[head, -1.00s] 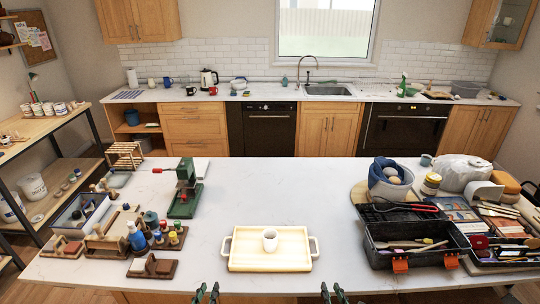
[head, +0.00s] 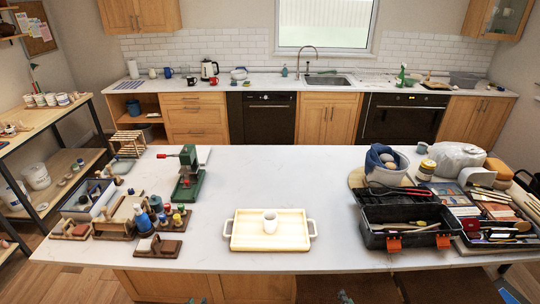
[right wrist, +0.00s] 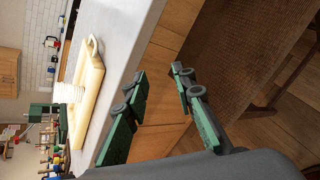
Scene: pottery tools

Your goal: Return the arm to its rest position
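A wooden tray (head: 245,242) with two side handles lies near the front edge of the worktop in the head view. A small pale ribbed cup (head: 270,226) stands upright on it. In the right wrist view the tray (right wrist: 92,80) and cup (right wrist: 68,93) appear turned sideways, on the left. My right gripper (right wrist: 158,78) shows there with its two green and black fingers apart and nothing between them. It is clear of the worktop, by its front side.
The worktop (head: 300,180) is clear behind the tray. A green press (head: 188,178), paint bottles and wooden racks stand at left. An open black toolbox (head: 405,215), a bowl with a blue cloth (head: 385,165) and other supplies fill the right side.

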